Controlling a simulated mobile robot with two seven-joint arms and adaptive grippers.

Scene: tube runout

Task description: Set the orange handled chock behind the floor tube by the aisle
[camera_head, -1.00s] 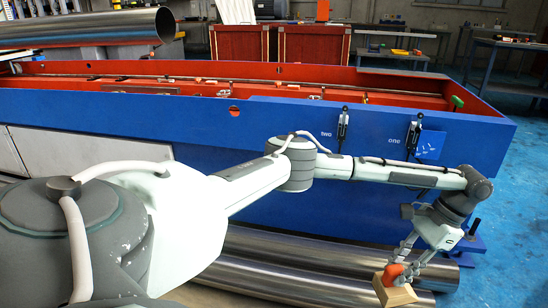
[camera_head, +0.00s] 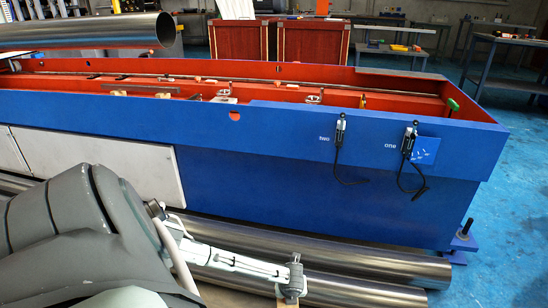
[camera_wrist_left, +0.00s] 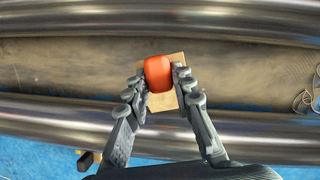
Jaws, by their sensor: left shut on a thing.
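The orange-handled chock (camera_wrist_left: 165,106) is a pale wooden block with a rounded orange handle. In the left wrist view, the fingers of my left gripper (camera_wrist_left: 160,82) close on the handle from both sides. The block shows under the handle, over a dull brownish strip between two shiny steel tubes, one across the top (camera_wrist_left: 225,20) and one lower (camera_wrist_left: 250,122). I cannot tell whether the block touches anything. In the head view, my left wrist is at the bottom edge over the floor tubes (camera_head: 390,265), and the gripper and chock are mostly cut off. My right gripper is not in view.
A long blue machine bed (camera_head: 260,165) with a red inside stands behind the tubes. Two cables hang from its side near the labels one and two. Blue floor (camera_head: 510,220) is clear at the right. A small dark and yellowish object (camera_wrist_left: 88,160) lies low in the wrist view.

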